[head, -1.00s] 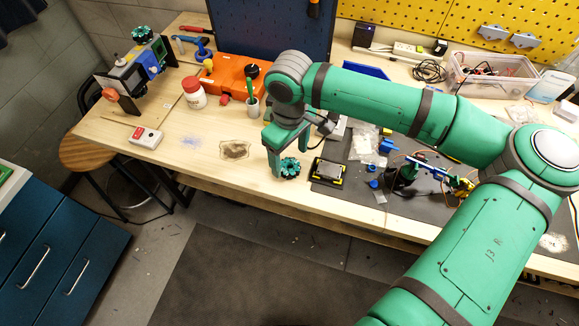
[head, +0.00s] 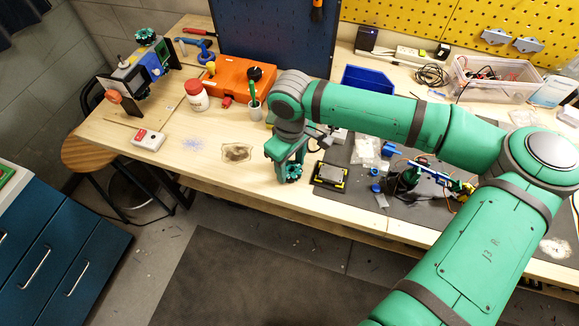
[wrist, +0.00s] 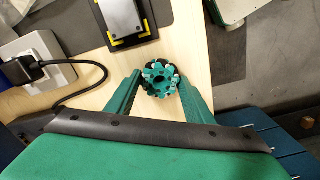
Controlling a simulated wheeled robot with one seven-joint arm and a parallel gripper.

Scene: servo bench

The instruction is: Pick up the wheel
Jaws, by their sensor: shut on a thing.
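The wheel (head: 292,173) is a small green and black wheel with rollers around its rim and a dark hub. It is near the front edge of the bench. In the wrist view the wheel (wrist: 160,79) sits between the two green fingers of my gripper (wrist: 159,88), which touch its sides. In the head view my gripper (head: 289,172) points down at the bench and is shut on the wheel. I cannot tell whether the wheel is clear of the bench top.
A black and yellow holder with a grey block (head: 330,176) lies just right of the wheel. A dark mat (head: 400,215) with loose parts covers the bench further right. Bare wood lies to the left.

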